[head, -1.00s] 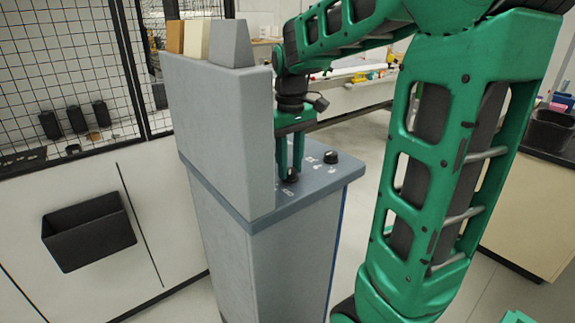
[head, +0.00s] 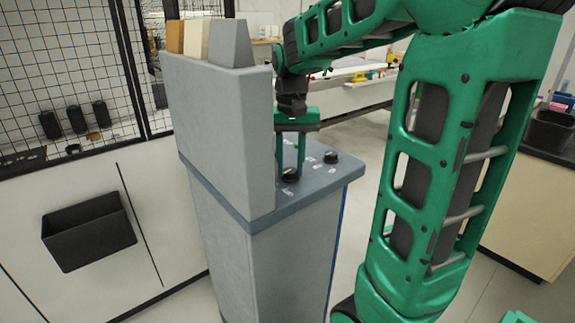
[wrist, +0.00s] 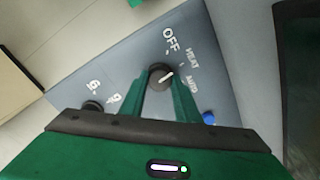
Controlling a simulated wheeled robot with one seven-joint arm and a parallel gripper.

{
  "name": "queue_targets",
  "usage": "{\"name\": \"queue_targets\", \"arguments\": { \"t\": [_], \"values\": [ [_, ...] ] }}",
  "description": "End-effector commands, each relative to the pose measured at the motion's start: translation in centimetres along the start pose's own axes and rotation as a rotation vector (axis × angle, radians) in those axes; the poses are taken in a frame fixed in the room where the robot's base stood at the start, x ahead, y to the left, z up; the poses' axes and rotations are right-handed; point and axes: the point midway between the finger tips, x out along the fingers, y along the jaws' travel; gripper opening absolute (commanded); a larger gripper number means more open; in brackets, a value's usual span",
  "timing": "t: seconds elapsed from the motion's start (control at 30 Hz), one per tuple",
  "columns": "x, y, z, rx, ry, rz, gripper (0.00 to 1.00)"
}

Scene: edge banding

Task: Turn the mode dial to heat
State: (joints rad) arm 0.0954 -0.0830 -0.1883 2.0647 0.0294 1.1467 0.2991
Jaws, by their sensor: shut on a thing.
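The mode dial (wrist: 160,73) is a round black knob on the grey panel, with the labels OFF, HEAT and AUTO around it in the wrist view. Its white pointer line slants up and right, roughly toward HEAT. My gripper (wrist: 161,85) is shut on the dial, one green finger on each side. In the head view the dial (head: 290,174) shows low between the fingertips of my gripper (head: 290,168), on top of the grey machine (head: 250,200). The fingers hide part of the dial's rim.
A second black knob (wrist: 92,106) with number marks sits beside the dial; it also shows in the head view (head: 331,157). A blue button (wrist: 209,118) is on the other side. A tall grey housing (head: 220,130) stands close left of my gripper.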

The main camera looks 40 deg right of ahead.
Motion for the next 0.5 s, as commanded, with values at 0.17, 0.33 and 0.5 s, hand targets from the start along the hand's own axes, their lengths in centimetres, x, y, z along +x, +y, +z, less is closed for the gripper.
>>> {"name": "queue_targets", "arguments": {
  "t": [0.17, 0.33, 0.5],
  "values": [
    [-0.06, -0.14, 0.00, 0.078, 0.001, -0.001, 0.07],
    [-0.06, -0.16, 0.00, 0.122, 0.002, -0.002, 0.07],
    [-0.07, -0.19, 0.00, 0.138, 0.002, -0.002, 0.07]
  ]
}}
